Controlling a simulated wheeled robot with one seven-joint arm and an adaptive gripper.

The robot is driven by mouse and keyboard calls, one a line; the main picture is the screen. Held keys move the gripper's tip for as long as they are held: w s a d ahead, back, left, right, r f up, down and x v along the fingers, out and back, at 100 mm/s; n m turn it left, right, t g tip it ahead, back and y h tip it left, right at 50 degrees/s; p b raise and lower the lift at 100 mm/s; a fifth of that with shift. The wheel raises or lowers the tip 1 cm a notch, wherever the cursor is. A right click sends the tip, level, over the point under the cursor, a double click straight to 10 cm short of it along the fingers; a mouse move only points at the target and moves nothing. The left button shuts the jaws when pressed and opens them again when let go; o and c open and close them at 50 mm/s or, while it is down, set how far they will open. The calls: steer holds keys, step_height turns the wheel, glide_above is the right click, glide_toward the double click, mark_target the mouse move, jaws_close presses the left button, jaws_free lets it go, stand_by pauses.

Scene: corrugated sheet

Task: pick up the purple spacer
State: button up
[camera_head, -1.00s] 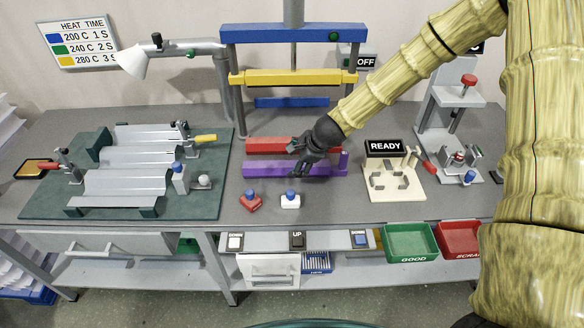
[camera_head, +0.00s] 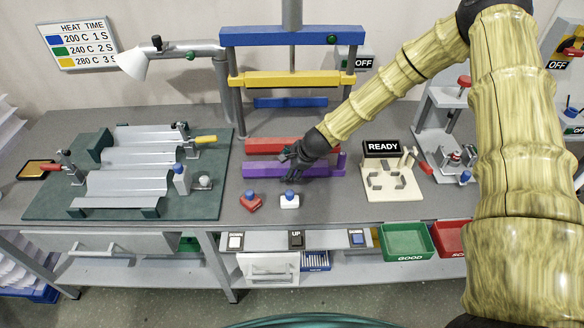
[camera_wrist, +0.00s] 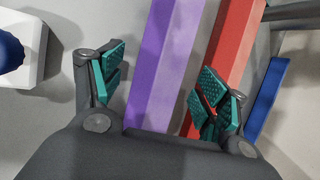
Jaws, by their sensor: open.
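The purple spacer (camera_head: 260,169) is a long purple bar lying on the grey bench, in front of a red bar (camera_head: 262,146). It also shows in the wrist view (camera_wrist: 165,50), running lengthwise between my two fingers. My gripper (camera_head: 289,165) is open and over the middle of the purple bar in the head view. In the wrist view its teal-padded fingers (camera_wrist: 160,95) are spread. The left finger is over bare bench beside the purple bar, and the right finger overlaps the red bar (camera_wrist: 232,50). I cannot tell how high the fingertips are above the bench.
A white block with a blue knob (camera_head: 289,202) and a red one (camera_head: 250,203) stand just in front. A yellow bar (camera_head: 290,78) of the press is above. A cream fixture (camera_head: 392,190) stands right, and a corrugated-sheet jig (camera_head: 200,207) stands left.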

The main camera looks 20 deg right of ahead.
steer(key=shift+w+a+f, duration=0.15)
steer(key=shift+w+f, duration=0.15)
steer(key=shift+f, duration=0.3)
steer(key=c, duration=1.4)
steer(key=shift+c, duration=0.2)
steer(key=shift+r, duration=0.15)
